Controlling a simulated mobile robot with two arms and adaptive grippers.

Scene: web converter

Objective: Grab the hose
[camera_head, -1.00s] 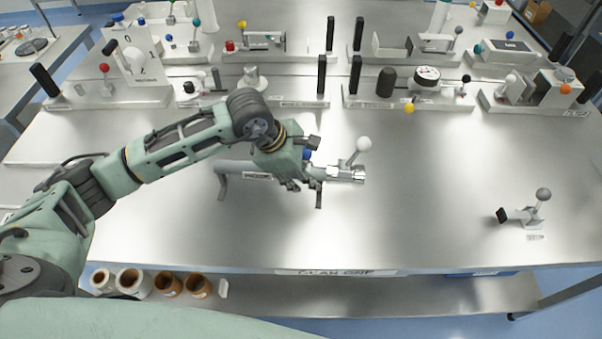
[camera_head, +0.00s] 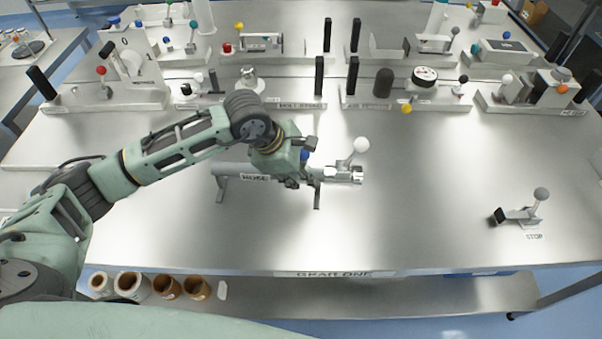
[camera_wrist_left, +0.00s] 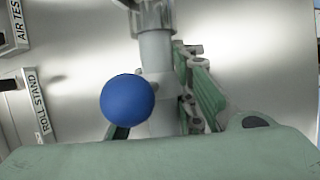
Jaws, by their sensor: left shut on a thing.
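The hose (camera_head: 232,169) is a grey horizontal tube on two short legs on the steel table, with a label reading like "HOSE". Its right end has a metal fitting (camera_head: 345,175) and a lever with a white ball (camera_head: 361,145). My left gripper (camera_head: 296,180) is over the tube just left of the fitting, shut on it. In the left wrist view, the tube (camera_wrist_left: 157,55) runs down between the fingers. A blue ball (camera_wrist_left: 128,100) stands beside it and hides part of the left finger. My right gripper is not in view.
Labelled fixtures with coloured knobs and black handles line the back of the table. A small lever device (camera_head: 522,211) labelled "STOP" stands at the right.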

